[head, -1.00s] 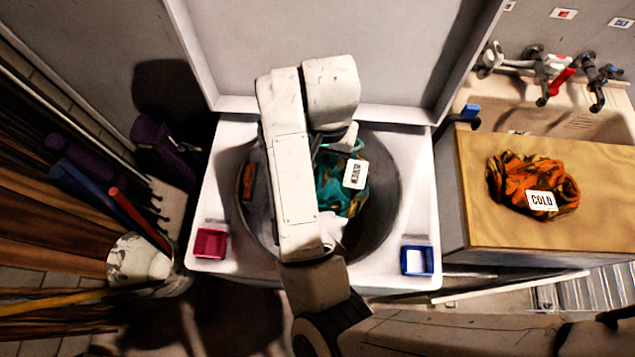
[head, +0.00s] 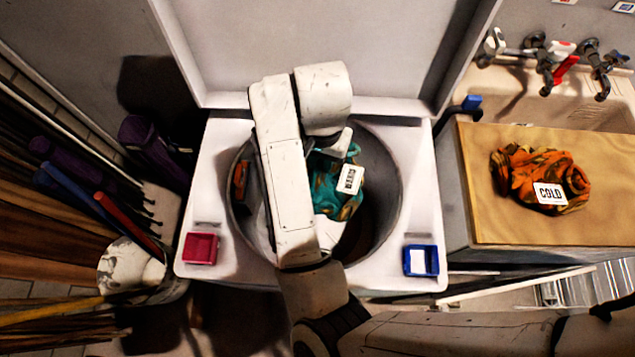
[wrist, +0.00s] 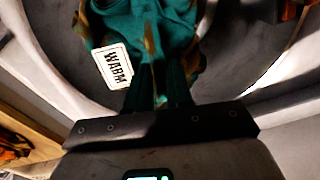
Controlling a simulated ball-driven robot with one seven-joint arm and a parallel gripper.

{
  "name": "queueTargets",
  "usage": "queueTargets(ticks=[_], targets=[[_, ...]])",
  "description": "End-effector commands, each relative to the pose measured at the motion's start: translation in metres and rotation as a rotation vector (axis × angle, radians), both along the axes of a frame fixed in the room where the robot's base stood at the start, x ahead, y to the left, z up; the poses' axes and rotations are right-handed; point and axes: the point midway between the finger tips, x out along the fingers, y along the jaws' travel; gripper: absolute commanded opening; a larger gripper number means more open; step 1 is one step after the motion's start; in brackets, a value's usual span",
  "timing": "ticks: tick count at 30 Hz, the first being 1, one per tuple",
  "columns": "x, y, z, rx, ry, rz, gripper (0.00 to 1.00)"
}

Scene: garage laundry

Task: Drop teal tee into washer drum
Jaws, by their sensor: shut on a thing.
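The teal tee (head: 332,190) has brown-orange patches and a white label that reads WARM in the wrist view (wrist: 113,66). My gripper (wrist: 160,100) is shut on it, and the cloth hangs bunched beyond the fingers. In the head view my arm hides the fingers and part of the tee. The top-loading washer (head: 205,215) has its lid up. The tee is over the open drum (head: 388,222), inside the rim's outline. I cannot tell how deep it hangs or whether it touches the drum.
An orange cloth (head: 241,176) shows at the drum's left side. Another orange garment labelled COLD (head: 520,175) lies on the wooden counter (head: 600,215) at right. A red tray (head: 201,249) and a blue tray (head: 420,261) sit on the washer's front corners. The raised lid (head: 320,50) stands behind.

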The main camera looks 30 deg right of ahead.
Motion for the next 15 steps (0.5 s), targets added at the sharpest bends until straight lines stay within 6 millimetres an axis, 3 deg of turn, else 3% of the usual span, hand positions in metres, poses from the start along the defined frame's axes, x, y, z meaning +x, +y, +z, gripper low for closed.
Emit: queueTargets(ticks=[4, 5, 13, 15], targets=[[0.0000, 0.0000, 0.0008, 0.000, 0.000, 0.000, 0.00], [0.0000, 0.0000, 0.0008, 0.000, 0.000, 0.000, 0.22], [0.0001, -0.0001, 0.0008, 0.000, 0.000, 0.000, 0.48], [0.0001, -0.0001, 0.0007, 0.000, 0.000, 0.000, 0.50]])
